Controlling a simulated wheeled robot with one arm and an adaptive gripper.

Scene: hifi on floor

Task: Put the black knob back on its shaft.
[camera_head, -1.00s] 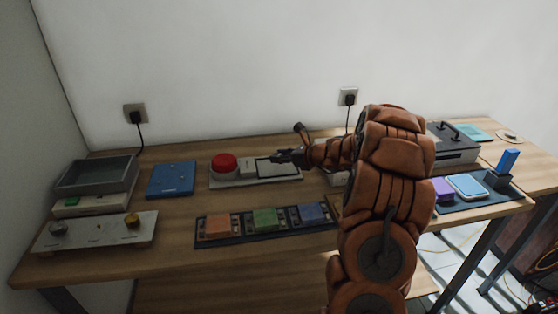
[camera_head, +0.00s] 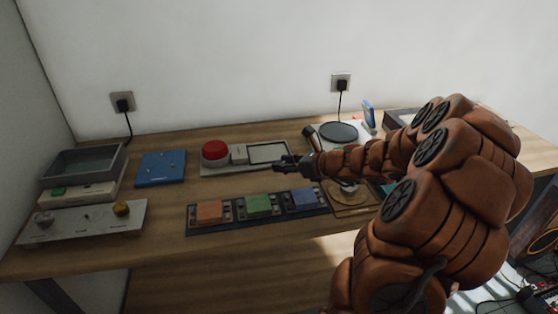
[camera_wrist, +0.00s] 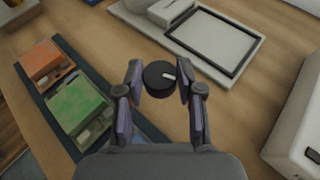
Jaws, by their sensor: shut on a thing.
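The black knob (camera_wrist: 159,77), round with a white mark on top, sits between the fingers of my gripper (camera_wrist: 160,85) in the wrist view. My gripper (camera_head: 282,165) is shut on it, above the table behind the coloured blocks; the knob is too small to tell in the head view. A light control panel (camera_head: 82,226) lies at the table's left front, well left of my gripper. It bears a silver knob (camera_head: 43,219), a yellow knob (camera_head: 121,209) and a small dark post (camera_head: 86,216) between them, perhaps the shaft.
A dark strip (camera_head: 232,209) holds orange, green and blue blocks in front of my gripper. Behind stand a red button (camera_head: 214,150) and a framed pad (camera_head: 268,152). A blue plate (camera_head: 161,167) and a grey tray (camera_head: 82,163) are farther left. Bare wood lies between panel and strip.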

